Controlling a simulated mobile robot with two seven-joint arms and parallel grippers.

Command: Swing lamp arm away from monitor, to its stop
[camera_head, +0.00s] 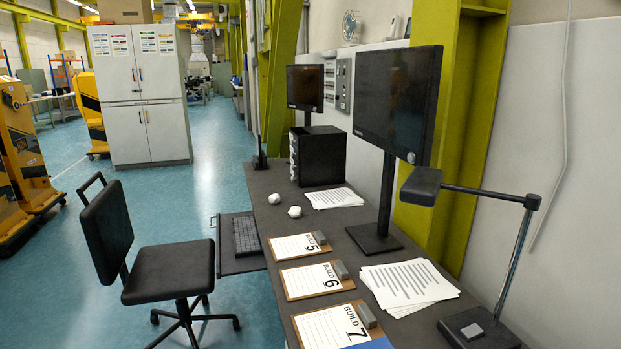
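The desk lamp stands at the right end of the desk, on a dark square base (478,328) with a slanted metal post (514,262). Its dark horizontal lamp arm (483,192) runs left from the post's top joint to a black lamp head (422,186). The lamp head overlaps the lower right of the large monitor (397,104) in the picture; I cannot tell the gap between them. The monitor stands upright on a black stand. Neither of my grippers is in view.
The desk (343,246) holds several clipboards, loose papers (409,284), crumpled paper balls and a black box (318,155). A keyboard tray (240,240) sticks out at the left edge, near a black chair (160,265). A yellow-green pillar and the wall stand behind the lamp. Floor to the left is open.

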